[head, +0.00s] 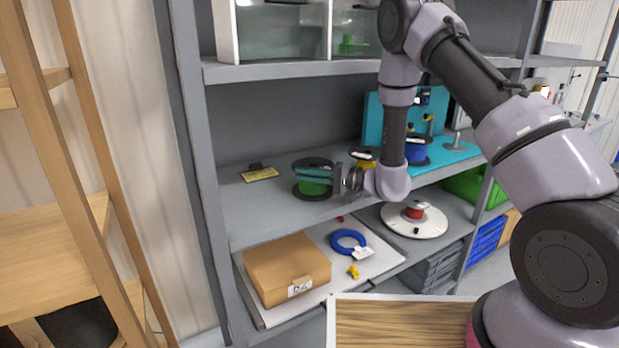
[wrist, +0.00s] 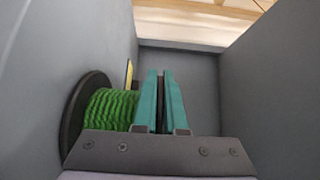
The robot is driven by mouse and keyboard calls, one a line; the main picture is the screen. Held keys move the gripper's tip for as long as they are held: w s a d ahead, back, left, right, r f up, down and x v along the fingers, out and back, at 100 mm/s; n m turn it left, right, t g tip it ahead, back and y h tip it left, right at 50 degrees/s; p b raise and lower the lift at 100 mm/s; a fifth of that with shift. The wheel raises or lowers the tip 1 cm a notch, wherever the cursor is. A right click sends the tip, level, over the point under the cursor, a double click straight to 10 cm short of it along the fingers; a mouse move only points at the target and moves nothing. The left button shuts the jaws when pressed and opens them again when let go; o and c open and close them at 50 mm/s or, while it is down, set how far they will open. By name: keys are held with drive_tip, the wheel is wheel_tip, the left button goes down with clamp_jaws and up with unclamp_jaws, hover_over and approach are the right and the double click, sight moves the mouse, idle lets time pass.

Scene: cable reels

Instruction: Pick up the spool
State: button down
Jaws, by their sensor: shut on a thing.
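The spool of green cable (head: 314,189) has black end discs and stands upright on the middle shelf, toward its left part. My gripper (head: 312,175) reaches it from the right, with its teal fingers level across the upper part of the spool. In the wrist view the fingers (wrist: 163,100) are nearly together, with a thin dark edge between them that looks like the upper disc. The green winding (wrist: 107,110) and lower disc (wrist: 84,112) lie left of the fingers there. I cannot tell whether the lower disc touches the shelf.
A yellow-wound spool (head: 365,160) stands close behind my gripper. A blue spool (head: 416,150) stands further right on a teal stand. A yellow card (head: 260,174) lies left of the green spool. The upper shelf (head: 290,70) hangs above; a cardboard box (head: 287,268) sits below.

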wheel_tip(320, 180, up, 10)
idle(0.5)
idle(0.4)
idle(2.1)
